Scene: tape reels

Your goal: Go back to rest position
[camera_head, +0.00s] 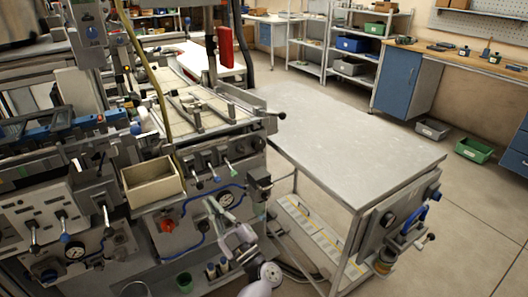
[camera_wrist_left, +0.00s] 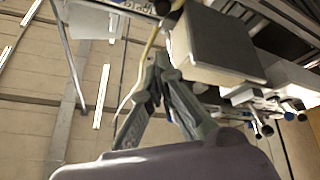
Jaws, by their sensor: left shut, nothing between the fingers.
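My left gripper (camera_head: 218,212) is in front of the machine, low and near the bottom middle of the head view, with its pale wrist below it. In the left wrist view its two grey fingers (camera_wrist_left: 161,62) come together at the tips, with nothing between them. The fingertips show close to a box-shaped part (camera_wrist_left: 215,45) in that view; I cannot tell whether they touch it. My right gripper is in neither view. No tape reel can be made out clearly.
The machine (camera_head: 195,150) with knobs, levers and gauges fills the left side. A beige open bin (camera_head: 152,184) sits on its front. A bare grey table (camera_head: 345,135) stands right of it.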

